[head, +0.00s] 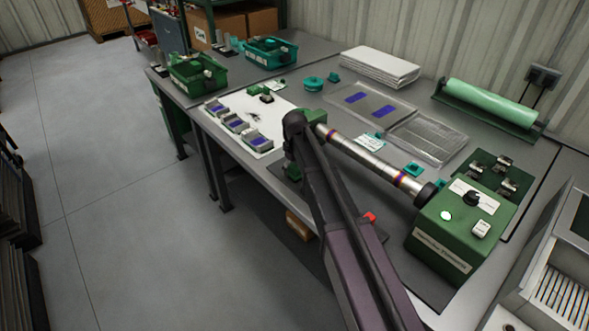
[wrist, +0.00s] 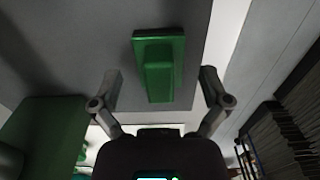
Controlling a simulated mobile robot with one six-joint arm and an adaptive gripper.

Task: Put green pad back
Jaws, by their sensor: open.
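In the wrist view a green pad (wrist: 158,75) with a raised block-like grip lies on the grey bench top. It shows between the two spread fingers of my gripper (wrist: 160,86). The fingers are open, one on each side of the pad's grip, with visible gaps. I cannot tell how far above the pad they are. In the head view my dark arm reaches over the front edge of the bench (head: 300,60) and hides most of the gripper and the pad. Small green parts show beside the arm there.
A white mat (head: 240,105) with several grey blocks lies left of my arm. A metal roller bar runs to a green control box (head: 462,235) at right. Clear trays (head: 428,138), a white stack (head: 380,66) and a green roll (head: 490,103) are behind. Green bins (head: 198,76) stand at back left.

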